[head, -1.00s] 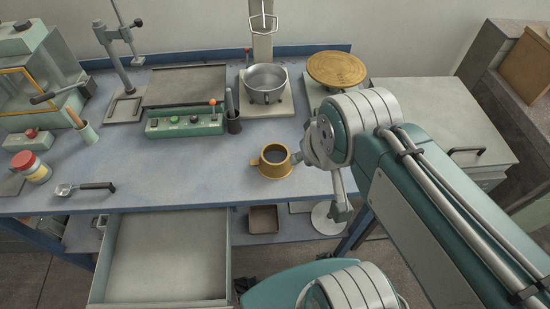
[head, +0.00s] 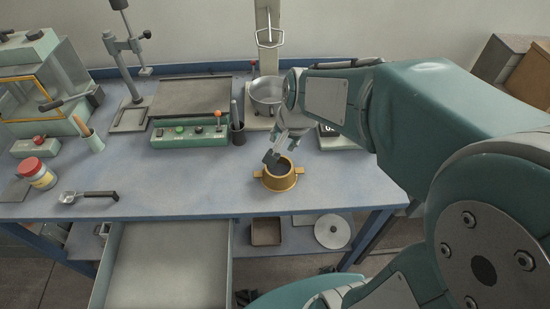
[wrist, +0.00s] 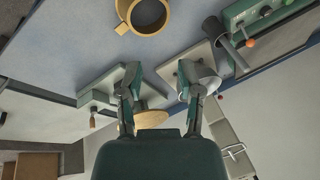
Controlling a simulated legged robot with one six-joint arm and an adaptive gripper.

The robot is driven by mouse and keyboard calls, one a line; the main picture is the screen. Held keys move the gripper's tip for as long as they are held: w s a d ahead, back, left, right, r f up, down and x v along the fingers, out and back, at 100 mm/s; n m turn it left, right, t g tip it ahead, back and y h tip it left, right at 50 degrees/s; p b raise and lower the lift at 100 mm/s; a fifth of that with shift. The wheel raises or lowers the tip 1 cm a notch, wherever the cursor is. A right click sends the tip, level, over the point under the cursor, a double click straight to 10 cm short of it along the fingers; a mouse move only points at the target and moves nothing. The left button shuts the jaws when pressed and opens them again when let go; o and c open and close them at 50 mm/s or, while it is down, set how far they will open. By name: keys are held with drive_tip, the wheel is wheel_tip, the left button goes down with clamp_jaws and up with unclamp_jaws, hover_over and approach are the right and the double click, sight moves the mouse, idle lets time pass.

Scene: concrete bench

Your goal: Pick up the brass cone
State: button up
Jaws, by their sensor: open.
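The brass cone (head: 280,182) is a short, hollow mould with small side handles. It stands upright on the blue-grey bench near its front edge, right of centre.
A scoop (head: 90,195) and a jar (head: 36,172) lie farther left. An open drawer (head: 165,262) juts out in front.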

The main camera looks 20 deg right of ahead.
drive_tip(key=w+f+m, duration=0.1)
drive_tip(key=w+f, duration=0.1)
drive_tip(key=f, duration=0.3)
drive_tip(key=w+f+m, duration=0.2)
drive_tip(key=w+f, duration=0.1)
drive_tip(key=f, duration=0.2)
drive_tip(key=w+f+m+g, duration=0.1)
drive_tip(key=w+f, duration=0.2)
drive_tip(key=f, duration=0.2)
drive_tip(key=shift+a+m, duration=0.25)
drive_tip(key=shift+m, duration=0.15)
drive_tip(key=shift+a+x, duration=0.15)
drive_tip(key=shift+x, duration=1.15)
drive_tip(key=shift+a+x, duration=0.15)
drive_tip(key=shift+x, duration=1.2)
drive_tip(key=shift+r, duration=0.1)
clamp_jaws()
